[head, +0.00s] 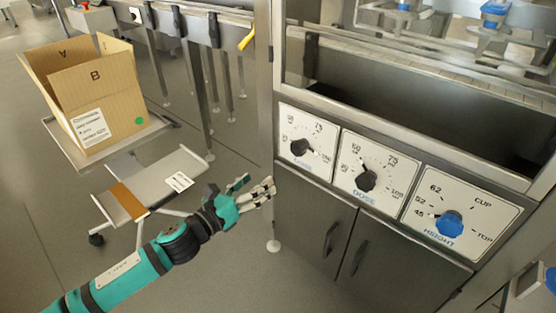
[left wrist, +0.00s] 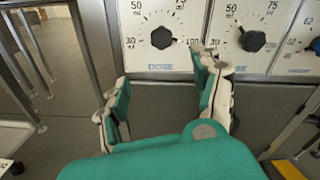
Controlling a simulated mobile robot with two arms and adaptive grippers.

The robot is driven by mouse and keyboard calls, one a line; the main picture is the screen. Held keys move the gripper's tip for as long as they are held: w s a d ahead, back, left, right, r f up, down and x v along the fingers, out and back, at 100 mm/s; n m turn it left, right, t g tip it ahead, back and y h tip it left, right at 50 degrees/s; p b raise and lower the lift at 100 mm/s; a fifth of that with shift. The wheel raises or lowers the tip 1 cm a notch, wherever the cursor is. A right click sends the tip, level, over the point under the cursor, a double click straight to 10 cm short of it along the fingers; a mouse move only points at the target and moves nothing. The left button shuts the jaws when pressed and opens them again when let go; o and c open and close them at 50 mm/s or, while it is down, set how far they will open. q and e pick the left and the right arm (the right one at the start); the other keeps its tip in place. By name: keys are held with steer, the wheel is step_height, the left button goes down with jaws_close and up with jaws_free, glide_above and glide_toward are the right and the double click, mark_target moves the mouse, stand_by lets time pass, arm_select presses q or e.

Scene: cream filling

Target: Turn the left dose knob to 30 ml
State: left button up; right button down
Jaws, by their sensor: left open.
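The left dose knob (head: 300,147) is a black knob on a white dial plate, the leftmost of three on the machine's front. It also shows in the left wrist view (left wrist: 162,38), with marks for 30, 50, 75 and 100 around it. I cannot tell exactly which mark it points at. My left gripper (head: 257,186) is open and empty, in front of the machine and left of and below the knob, apart from it. In the left wrist view its fingers (left wrist: 160,82) are spread below the dial. My right gripper is not in view.
A second black dose knob (head: 366,180) and a blue height knob (head: 449,223) sit to the right. Cabinet doors (head: 325,227) are below. A cardboard box (head: 108,90) stands on a platform at left, near a metal post (head: 262,100).

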arm_select(q)
glide_toward(296, 152)
steer(key=x, duration=0.3)
steer(key=shift+m, duration=0.3)
steer(key=b+x, duration=0.2)
steer(key=x, duration=0.5)
steer(key=shift+w+d, duration=0.25)
steer(key=shift+w, duration=0.05)
steer(key=shift+w+d+b, duration=0.15)
steer(key=shift+w+b, duration=0.1)
steer(key=shift+b, duration=0.05)
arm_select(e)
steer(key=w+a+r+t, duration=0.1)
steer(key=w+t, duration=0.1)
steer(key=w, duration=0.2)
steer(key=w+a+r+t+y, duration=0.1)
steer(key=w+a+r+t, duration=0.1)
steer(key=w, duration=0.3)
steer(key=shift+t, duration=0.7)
